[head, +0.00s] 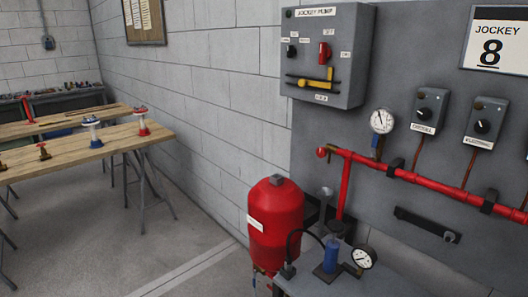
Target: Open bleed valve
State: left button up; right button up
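A red pipe (403,172) runs along the grey panel at the right, sloping down to the right. At its left end is a small brass-coloured fitting with a red knob (322,152), close to the wall corner of the panel. No label marks it as the bleed valve, and I cannot tell whether it is open or shut. A white-faced pressure gauge (382,121) stands above the pipe on a short stem. Neither of my grippers is in view.
A red tank (276,222) stands below the pipe's left end. A grey bench (350,286) in front holds a blue cylinder (331,256) and another gauge (363,257). A jockey pump control box (343,40) hangs above. Wooden tables (80,148) with valves stand left; floor between is clear.

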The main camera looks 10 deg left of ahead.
aim_at(321, 152)
jog(key=i+j, duration=0.15)
jog(key=j, duration=0.3)
jog(key=i+j+z, duration=0.15)
jog(key=j, duration=0.3)
jog(key=i+j, duration=0.1)
jog(key=j, duration=0.3)
